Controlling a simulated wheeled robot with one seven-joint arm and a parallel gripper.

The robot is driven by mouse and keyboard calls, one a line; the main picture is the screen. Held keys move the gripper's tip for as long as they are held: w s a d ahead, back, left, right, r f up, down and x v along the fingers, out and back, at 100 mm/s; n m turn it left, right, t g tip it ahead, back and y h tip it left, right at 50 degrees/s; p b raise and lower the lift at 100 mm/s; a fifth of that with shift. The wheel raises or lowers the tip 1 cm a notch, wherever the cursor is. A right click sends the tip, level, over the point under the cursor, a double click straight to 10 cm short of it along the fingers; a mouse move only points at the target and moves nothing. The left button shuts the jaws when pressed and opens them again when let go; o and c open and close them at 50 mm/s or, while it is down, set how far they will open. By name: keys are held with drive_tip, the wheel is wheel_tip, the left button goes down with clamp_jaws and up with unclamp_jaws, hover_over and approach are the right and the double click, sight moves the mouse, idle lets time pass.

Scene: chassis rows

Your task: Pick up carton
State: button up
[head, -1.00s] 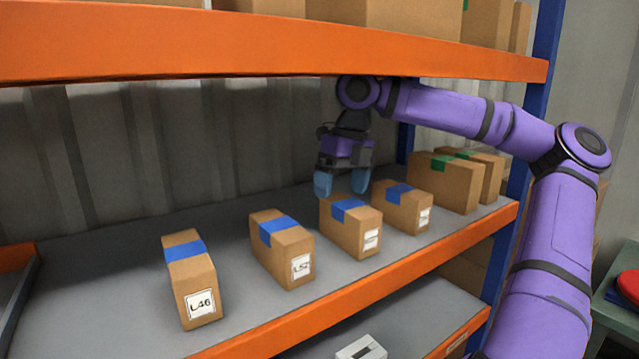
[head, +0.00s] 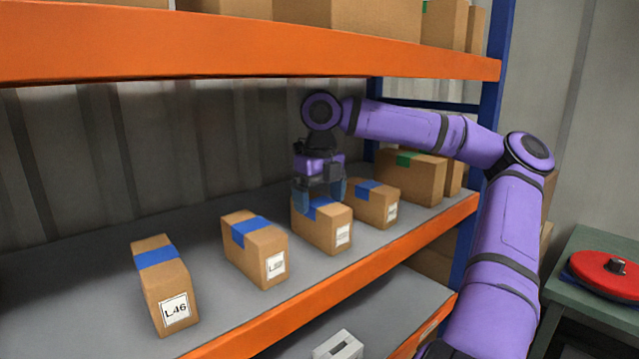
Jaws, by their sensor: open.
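Several brown cartons with blue tape stand in a row on the grey middle shelf (head: 215,312). The leftmost carton (head: 163,290) has a label that reads L46. A second carton (head: 262,257) stands to its right. My gripper (head: 319,203) points down at the third carton (head: 325,236), with its blue fingers open at the carton's top, one on each side. I cannot tell whether the fingers touch it. A fourth blue-taped carton (head: 374,209) stands close to the right. The task names no label, and the other labels are too small to read surely.
A green-taped box (head: 408,180) stands at the shelf's right end. An orange beam (head: 250,52) of the upper shelf runs above my arm. A blue post (head: 480,170) is at the right. A green table with a red disc (head: 608,268) is at far right.

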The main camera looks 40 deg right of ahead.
drive_tip(key=shift+f, duration=1.7)
drive_tip(key=shift+c, duration=0.2)
